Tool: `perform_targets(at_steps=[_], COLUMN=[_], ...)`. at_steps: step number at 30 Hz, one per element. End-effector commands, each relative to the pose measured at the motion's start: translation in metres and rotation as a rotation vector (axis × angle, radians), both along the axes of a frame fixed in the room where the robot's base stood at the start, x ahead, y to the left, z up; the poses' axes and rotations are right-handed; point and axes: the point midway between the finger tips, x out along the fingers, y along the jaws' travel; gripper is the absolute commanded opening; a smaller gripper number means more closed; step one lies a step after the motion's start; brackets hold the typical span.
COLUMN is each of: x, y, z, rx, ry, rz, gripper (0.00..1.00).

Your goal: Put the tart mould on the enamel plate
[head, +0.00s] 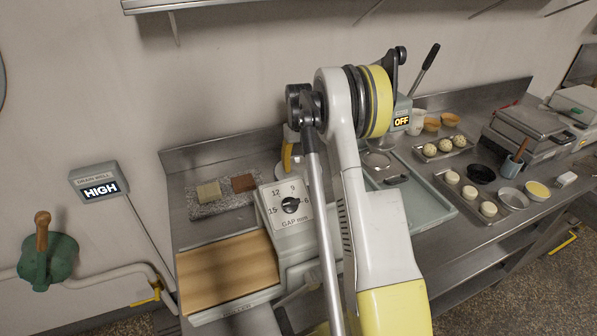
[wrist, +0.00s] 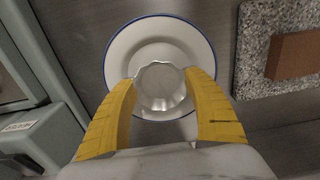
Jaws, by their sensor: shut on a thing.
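The tart mould (wrist: 160,86) is a small silvery fluted cup, seen in the wrist view between the yellow fingers of my gripper (wrist: 164,92). My gripper is shut on it, one finger on each side. The enamel plate (wrist: 160,30) is white with a blue rim and shows behind the mould. The mould overlaps the plate's middle and near part; I cannot tell whether it touches the plate or hangs above it. In the head view my arm hides the mould and most of the plate.
A speckled slab (wrist: 253,70) with a brown block (wrist: 294,55) lies right of the plate. In the head view a dough machine with a gap dial (head: 290,205) and wooden board (head: 228,272) stands in front. Trays with dough balls and bowls (head: 513,198) fill the right counter.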

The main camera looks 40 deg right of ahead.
Motion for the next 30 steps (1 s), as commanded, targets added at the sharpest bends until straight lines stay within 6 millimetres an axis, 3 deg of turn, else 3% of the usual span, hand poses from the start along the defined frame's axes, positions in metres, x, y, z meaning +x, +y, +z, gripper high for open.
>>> perform_targets(at_steps=[3,14,15,17,18,26,30], x=[0.000,0.000,0.000,0.000,0.000,0.000,0.000], y=[0.000,0.000,0.000,0.000,0.000,0.000,0.000], z=[-0.018,-0.021,-0.022,-0.021,-0.021,-0.021,-0.012], rx=[0.000,0.000,0.000,0.000,0.000,0.000,0.000], ry=[0.000,0.000,0.000,0.000,0.000,0.000,0.000], rz=[0.000,0.000,0.000,0.000,0.000,0.000,0.000], gripper=[0.41,0.41,0.61,0.80,0.82,0.82,0.82])
